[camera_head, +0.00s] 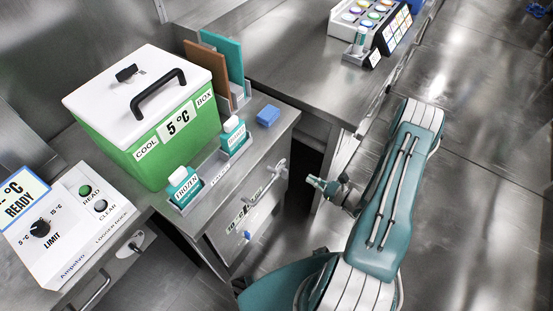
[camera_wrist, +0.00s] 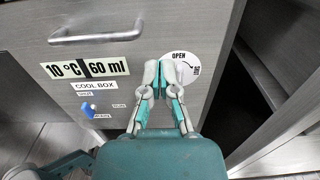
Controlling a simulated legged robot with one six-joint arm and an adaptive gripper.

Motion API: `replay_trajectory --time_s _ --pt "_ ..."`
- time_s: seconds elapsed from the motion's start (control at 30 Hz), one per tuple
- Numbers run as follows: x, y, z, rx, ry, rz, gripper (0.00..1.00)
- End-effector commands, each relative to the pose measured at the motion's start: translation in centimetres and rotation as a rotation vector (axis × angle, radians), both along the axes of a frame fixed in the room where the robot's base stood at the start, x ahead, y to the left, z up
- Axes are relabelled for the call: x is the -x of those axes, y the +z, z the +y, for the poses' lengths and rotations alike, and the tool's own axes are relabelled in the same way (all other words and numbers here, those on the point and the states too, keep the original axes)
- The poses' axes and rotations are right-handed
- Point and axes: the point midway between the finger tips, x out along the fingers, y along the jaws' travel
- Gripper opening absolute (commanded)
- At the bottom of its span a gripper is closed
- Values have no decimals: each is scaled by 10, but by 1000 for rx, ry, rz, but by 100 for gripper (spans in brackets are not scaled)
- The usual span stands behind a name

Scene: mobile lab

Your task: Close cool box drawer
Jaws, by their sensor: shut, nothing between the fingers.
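The cool box drawer (camera_head: 240,228) is a grey front in the cabinet below the green cool box. In the wrist view the drawer front (camera_wrist: 95,45) bears a "10°C 60 ml" label, a "COOL BOX" label and a small blue knob (camera_wrist: 88,109). A round white "OPEN" label (camera_wrist: 186,66) sits near its right edge. My gripper (camera_wrist: 163,84) is shut and empty in front of the drawer front, its tips overlapping the round label's left side. I cannot tell whether they touch. My arm hides the lower drawer front in the wrist view. How far out the drawer stands is unclear.
The cool box (camera_head: 165,140) with its white lid stands on the cabinet. Two labelled bottles (camera_head: 183,186) and a blue block (camera_head: 268,115) sit beside it. The control box (camera_head: 65,225) is at left. A dark open gap (camera_wrist: 245,100) lies right of the drawer.

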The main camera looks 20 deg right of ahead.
Motion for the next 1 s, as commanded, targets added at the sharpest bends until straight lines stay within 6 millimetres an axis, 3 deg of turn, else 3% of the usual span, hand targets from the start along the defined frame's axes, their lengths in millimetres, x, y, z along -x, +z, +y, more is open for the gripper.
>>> replay_trajectory --time_s 0.6,0.8,1.0 --pt "-87 1 68 6 6 0 0" --pt "-103 1 79 6 4 1 0" --pt "-106 1 81 6 2 2 0"
